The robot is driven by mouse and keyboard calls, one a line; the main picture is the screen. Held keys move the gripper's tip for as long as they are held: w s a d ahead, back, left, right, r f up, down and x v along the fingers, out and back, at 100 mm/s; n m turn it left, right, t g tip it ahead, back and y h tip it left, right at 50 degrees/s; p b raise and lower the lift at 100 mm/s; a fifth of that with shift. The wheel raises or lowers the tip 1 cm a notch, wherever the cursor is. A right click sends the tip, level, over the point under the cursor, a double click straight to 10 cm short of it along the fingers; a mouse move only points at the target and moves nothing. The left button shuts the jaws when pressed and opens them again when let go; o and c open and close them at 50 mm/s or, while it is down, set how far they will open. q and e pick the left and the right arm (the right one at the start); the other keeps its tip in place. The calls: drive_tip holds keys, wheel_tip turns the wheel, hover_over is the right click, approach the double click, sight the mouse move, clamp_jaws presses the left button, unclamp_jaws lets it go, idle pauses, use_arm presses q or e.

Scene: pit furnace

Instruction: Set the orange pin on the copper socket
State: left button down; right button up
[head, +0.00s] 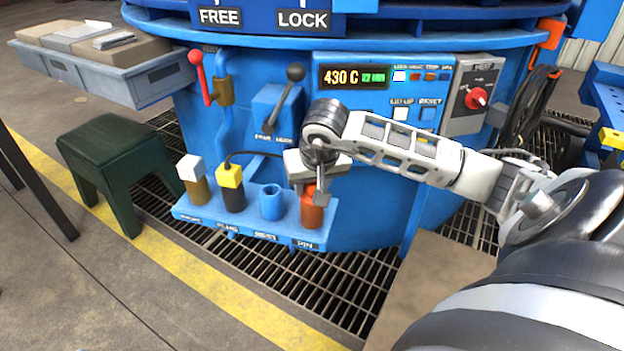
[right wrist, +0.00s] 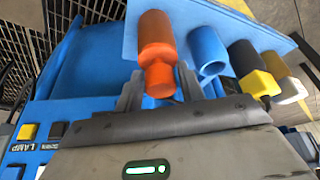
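The orange pin (right wrist: 160,79) stands between the fingers of my right gripper (right wrist: 160,84), which look closed against its sides. In the right wrist view its far end meets the copper socket (right wrist: 155,32), in line with it; whether it is fully seated is hard to tell. In the head view the copper socket (head: 311,213) is at the right end of the blue shelf, and my right gripper (head: 316,190) is directly above it, hiding most of the pin. My left gripper is out of view.
An empty blue socket (head: 271,202) is next to the copper one. A yellow-capped black socket (head: 233,198) and a white-capped tan socket (head: 197,190) are further left. A furnace lever (head: 285,95) rises behind the shelf. A green stool (head: 118,160) stands at left.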

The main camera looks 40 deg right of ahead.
drive_tip(key=shift+s+a+r+p, duration=0.1)
drive_tip(key=shift+s+r+p, duration=0.05)
drive_tip(key=shift+r+p, duration=0.4)
drive_tip(key=shift+p+v, duration=0.7)
drive_tip(key=shift+v, duration=0.3)
drive_tip(key=shift+p+v, duration=0.65)
drive_tip(key=shift+v, duration=0.4)
use_arm(q)
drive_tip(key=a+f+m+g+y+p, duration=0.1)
drive_tip(key=p, duration=0.1)
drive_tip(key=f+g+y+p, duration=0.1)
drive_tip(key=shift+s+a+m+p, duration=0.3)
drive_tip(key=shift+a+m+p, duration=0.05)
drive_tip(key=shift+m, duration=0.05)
use_arm(e)
drive_tip(key=v, duration=0.5)
drive_tip(key=shift+s+a+r, duration=0.15)
drive_tip(key=shift+s+r, duration=0.05)
drive_tip(key=shift+r, duration=0.15)
